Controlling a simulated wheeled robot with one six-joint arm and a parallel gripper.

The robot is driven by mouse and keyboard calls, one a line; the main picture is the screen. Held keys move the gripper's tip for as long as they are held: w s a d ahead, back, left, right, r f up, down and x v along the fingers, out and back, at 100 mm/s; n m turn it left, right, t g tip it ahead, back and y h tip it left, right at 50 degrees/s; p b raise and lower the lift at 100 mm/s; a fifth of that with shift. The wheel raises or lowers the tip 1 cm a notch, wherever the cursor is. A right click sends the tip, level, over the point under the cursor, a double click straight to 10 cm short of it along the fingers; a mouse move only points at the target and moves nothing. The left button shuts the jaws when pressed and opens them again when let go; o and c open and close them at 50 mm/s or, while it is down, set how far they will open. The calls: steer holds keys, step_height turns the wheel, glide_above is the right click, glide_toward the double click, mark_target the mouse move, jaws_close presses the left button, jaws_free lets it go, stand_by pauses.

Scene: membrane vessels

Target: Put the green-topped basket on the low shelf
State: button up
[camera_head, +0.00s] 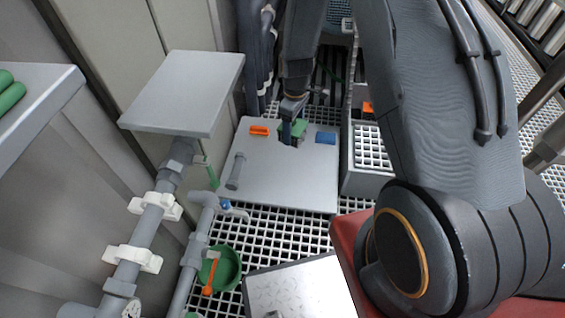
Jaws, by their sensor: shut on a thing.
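My gripper (289,133) points down over the far part of a wide pale grey board (285,185). It is shut on a small green-topped thing (300,127), which looks like the basket. The dark fingers hide much of it, and I cannot tell whether it touches the board. Two flat grey surfaces could be the low shelf: this board and a smaller, seemingly higher plate (185,85) to its left. I cannot tell which it is.
On the board are an orange piece (259,130), a blue block (325,138) and a grey cylinder (236,171). A pale open bin (357,183) stands right of it. Grey pipes (140,235) rise at the left. A green bowl (232,268) sits on the grating in front.

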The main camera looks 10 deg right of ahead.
steer(key=w+f+n+b, duration=0.2)
steer(key=w+f+b, duration=0.1)
steer(key=f+b, duration=0.45)
steer(key=w+f+n+b, duration=0.2)
steer(key=f+b, duration=0.4)
steer(key=f, duration=0.3)
steer(key=b, duration=0.4)
glide_above(288, 169)
step_height(288, 169, down, 10)
steer(key=shift+f, duration=0.2)
steer(key=o, duration=1.1)
steer(key=shift+o, duration=0.2)
step_height(288, 169, up, 12)
steer(key=p, duration=0.5)
steer(key=shift+r, duration=0.2)
